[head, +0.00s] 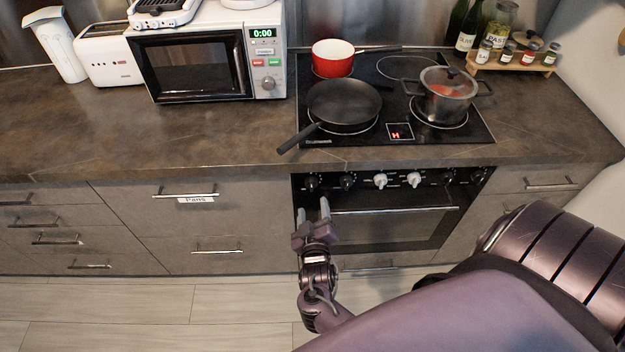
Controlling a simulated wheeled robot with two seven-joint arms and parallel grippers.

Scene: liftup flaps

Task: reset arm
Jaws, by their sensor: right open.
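My right gripper (313,212) is open, its two pale fingers pointing up in front of the left part of the black oven (400,228). No object shows between the fingers. I cannot tell whether they touch the oven front. My right arm (470,310) comes in from the lower right and bends back up to the gripper at the middle. My left gripper and left arm are not in view.
The countertop (200,150) holds a microwave (195,65), a toaster (108,58) and a cooktop (470,128) with a black frying pan (344,102), a red pot (333,58) and a lidded pot (446,98). The oven handle (395,210) and drawer handles (185,193) stick out. The floor (120,315) at left is clear.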

